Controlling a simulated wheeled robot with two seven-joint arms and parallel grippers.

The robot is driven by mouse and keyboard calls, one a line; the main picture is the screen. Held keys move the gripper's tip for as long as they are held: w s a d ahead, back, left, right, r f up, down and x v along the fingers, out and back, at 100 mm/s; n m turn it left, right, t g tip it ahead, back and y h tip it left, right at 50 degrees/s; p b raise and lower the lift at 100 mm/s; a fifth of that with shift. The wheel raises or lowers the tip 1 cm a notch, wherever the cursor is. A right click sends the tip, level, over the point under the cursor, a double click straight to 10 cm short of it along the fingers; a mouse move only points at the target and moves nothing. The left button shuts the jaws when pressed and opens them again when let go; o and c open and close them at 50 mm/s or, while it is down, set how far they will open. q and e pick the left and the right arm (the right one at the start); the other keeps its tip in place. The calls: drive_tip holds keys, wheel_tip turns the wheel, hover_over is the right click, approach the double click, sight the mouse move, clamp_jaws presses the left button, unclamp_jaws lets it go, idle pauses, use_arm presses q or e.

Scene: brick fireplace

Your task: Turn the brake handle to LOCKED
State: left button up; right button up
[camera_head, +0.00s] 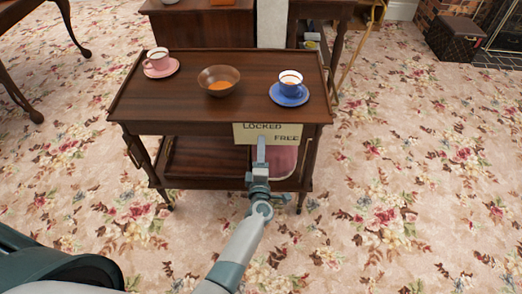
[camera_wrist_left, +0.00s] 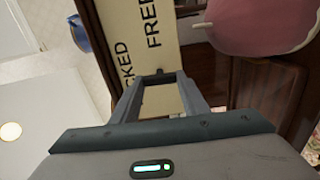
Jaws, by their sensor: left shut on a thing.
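A wooden tea trolley (camera_head: 180,115) stands on the carpet. A cream plate (camera_head: 240,134) on its front edge reads LOCKED at upper left and FREE at lower right. The plate (camera_wrist_left: 137,30) fills the upper middle of the left wrist view. My left gripper (camera_head: 261,148) reaches up in front of the plate. In the left wrist view its fingertips (camera_wrist_left: 160,80) are shut on a small dark piece of the brake handle (camera_wrist_left: 160,72). The rest of the handle is hidden, and I cannot tell which word it points to. My right gripper is out of view.
On the trolley top stand a pink cup (camera_head: 158,58) on a saucer, a brown bowl (camera_head: 218,80) with something orange, and a blue cup (camera_head: 290,82) on a saucer. A pink object (camera_head: 284,162) sits below. Carpet is clear at right.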

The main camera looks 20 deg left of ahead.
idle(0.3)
use_arm(q)
drive_tip(key=o, duration=1.1)
drive_tip(key=shift+c, duration=0.2)
drive_tip(key=shift+s, duration=0.15)
drive_tip(key=p+v, duration=0.2)
drive_tip(key=v, duration=0.9)
drive_tip(key=shift+s+d, duration=0.2)
drive_tip(key=shift+s, duration=0.15)
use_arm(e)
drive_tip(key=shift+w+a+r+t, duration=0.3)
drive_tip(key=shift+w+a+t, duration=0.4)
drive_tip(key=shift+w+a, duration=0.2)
